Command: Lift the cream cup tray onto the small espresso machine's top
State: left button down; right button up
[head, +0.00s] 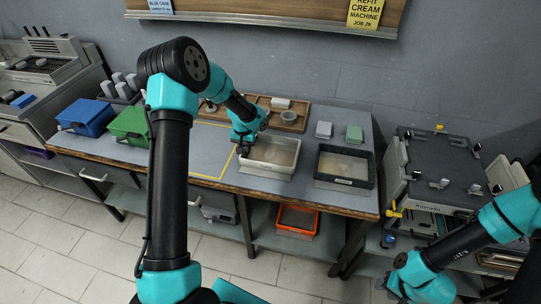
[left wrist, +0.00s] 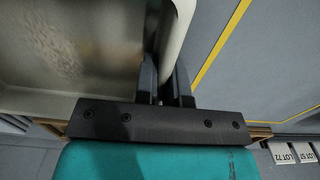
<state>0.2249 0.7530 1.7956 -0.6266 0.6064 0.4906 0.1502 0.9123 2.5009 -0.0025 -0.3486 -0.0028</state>
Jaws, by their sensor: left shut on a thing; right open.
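The cream cup tray (head: 268,171) is an open, shallow cream bin near the front edge of the grey bench, and it looks level. My left gripper (head: 243,147) is shut on the tray's left wall. In the left wrist view the fingers (left wrist: 164,88) straddle the pale wall (left wrist: 178,32), with the tray's inside (left wrist: 65,45) to the left. The small espresso machine, with a flat dark top (head: 440,160), stands right of the bench.
A black tray (head: 344,181) sits on the bench between the cream tray and the machine. Small blocks (head: 324,130) stand behind, beside a wooden tray (head: 290,123). Green (head: 130,124) and blue (head: 86,117) bins are at left. Small raised pieces (head: 475,188) stand on the machine's top.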

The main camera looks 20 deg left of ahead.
pick_arm(q)
jog(key=shift+r, duration=0.1)
dwell(0.4)
notch_tip(320, 180, up, 10)
jog(key=shift+f, duration=0.1)
dwell(0.4)
dwell(0.6)
